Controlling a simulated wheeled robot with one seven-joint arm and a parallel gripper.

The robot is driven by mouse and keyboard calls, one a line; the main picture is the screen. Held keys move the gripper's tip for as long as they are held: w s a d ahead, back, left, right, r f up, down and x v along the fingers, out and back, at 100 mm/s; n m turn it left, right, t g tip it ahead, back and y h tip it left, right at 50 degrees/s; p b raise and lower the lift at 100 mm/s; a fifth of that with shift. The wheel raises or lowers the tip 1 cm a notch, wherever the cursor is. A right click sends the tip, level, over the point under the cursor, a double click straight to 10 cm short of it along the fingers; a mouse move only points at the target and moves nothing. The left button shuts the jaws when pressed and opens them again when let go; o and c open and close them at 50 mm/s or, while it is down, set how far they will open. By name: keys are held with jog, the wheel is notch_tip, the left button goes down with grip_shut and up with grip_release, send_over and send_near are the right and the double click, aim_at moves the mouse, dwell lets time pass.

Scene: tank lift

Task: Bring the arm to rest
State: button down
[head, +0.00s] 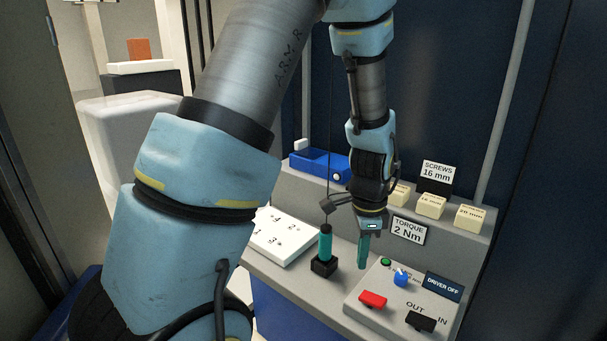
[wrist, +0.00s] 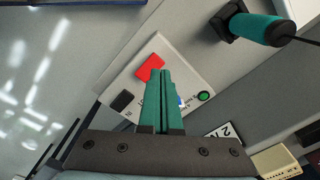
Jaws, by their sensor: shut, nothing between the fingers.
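My arm, with light blue joint covers and grey links, reaches across the head view. My gripper (head: 362,252) points down over the grey bench, between the screwdriver and the control panel. Its two teal fingers are shut together with nothing between them. The fingers also show in the wrist view (wrist: 163,78), in front of the panel. The teal-handled driver (head: 325,243) stands upright in a black holder (head: 324,267) to the left of my gripper, apart from it. The driver also shows in the wrist view (wrist: 258,28).
The control panel (head: 380,318) carries a red switch (head: 373,299), a black switch (head: 420,321), a blue knob (head: 401,278) and a "DRIVER OFF" display (head: 443,287). A numbered white plate (head: 284,237) lies left. Labelled screw boxes (head: 431,205) and a blue case (head: 320,164) sit on the rear ledge.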

jog(key=a+r+n, duration=0.4)
jog(key=a+n, duration=0.4)
jog(key=a, duration=0.3)
jog(key=a+r+n+t, duration=0.1)
jog(key=a+r+n, duration=0.4)
jog(key=a+n, duration=0.4)
jog(key=a, duration=0.3)
jog(key=shift+r+n, duration=0.25)
jog(key=shift+n, duration=0.05)
